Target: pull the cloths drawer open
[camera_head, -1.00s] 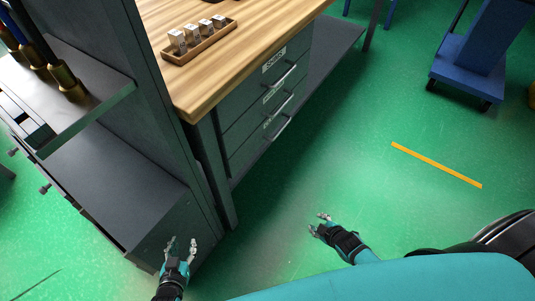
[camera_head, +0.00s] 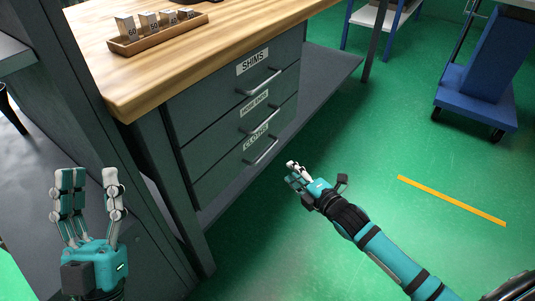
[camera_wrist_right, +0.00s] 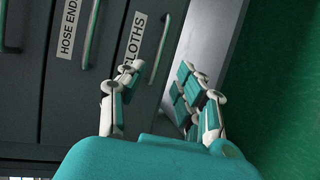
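The cloths drawer (camera_head: 224,173) is the lowest of three dark drawers in the bench, below the hose ends drawer. It appears closed, level with the fronts above. Its bar handle (camera_head: 263,152) shows in the head view and also in the right wrist view (camera_wrist_right: 160,48). My right gripper (camera_head: 292,172) is just in front and to the right of this handle. In the right wrist view its fingers (camera_wrist_right: 158,84) are spread, with the handle ahead of the gap and nothing visibly held. My left gripper (camera_head: 91,178) is open and empty at lower left, away from the drawers.
The shims drawer (camera_head: 220,92) and hose ends drawer (camera_head: 215,135) sit above. A wooden tray (camera_head: 160,38) with several numbered blocks stands on the benchtop.

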